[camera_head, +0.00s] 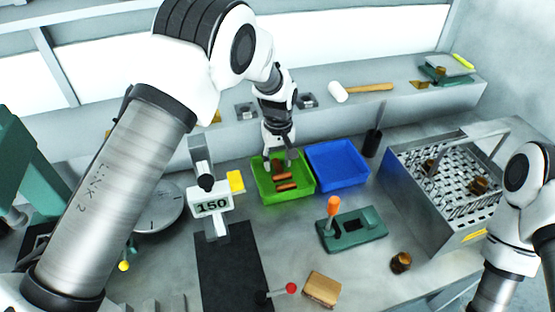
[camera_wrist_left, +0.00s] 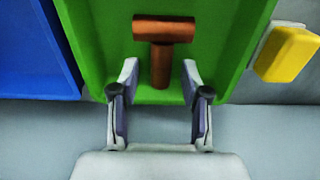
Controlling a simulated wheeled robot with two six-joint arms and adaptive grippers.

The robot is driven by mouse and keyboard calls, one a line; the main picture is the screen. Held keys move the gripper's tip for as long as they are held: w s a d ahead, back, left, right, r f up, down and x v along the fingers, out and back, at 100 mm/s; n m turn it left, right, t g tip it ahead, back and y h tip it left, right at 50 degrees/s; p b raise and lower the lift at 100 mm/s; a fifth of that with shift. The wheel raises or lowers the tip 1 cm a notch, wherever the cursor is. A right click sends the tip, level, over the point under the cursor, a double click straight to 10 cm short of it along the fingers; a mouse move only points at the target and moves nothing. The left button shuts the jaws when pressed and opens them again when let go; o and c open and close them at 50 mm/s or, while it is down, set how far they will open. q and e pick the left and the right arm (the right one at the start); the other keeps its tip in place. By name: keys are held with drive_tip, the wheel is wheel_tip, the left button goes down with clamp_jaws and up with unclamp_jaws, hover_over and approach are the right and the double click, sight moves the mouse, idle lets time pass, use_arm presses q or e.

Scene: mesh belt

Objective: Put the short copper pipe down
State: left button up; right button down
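My left gripper (camera_head: 279,162) is inside or just above the green tray (camera_head: 265,197). In the left wrist view its two fingers (camera_wrist_left: 160,82) stand apart. A short copper pipe (camera_wrist_left: 160,66) lies between the fingertips, with a visible gap on both sides. A second copper pipe (camera_wrist_left: 164,29) lies crosswise at its far end, forming a T in that view. In the head view copper pipes (camera_head: 287,186) show in the tray in front of the gripper. The fingers partly hide the back of the tray. My right gripper is out of view; only its arm shows at right.
A blue tray (camera_head: 360,178) adjoins the green one. A scale display (camera_head: 211,206) and yellow block (camera_head: 236,181) stand left.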

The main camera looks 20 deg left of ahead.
sight(278, 163)
use_arm(q)
drive_tip(key=shift+a, duration=0.1)
drive_tip(key=shift+r, duration=0.15)
wheel_tip(278, 163, up, 12)
drive_tip(key=b, duration=0.2)
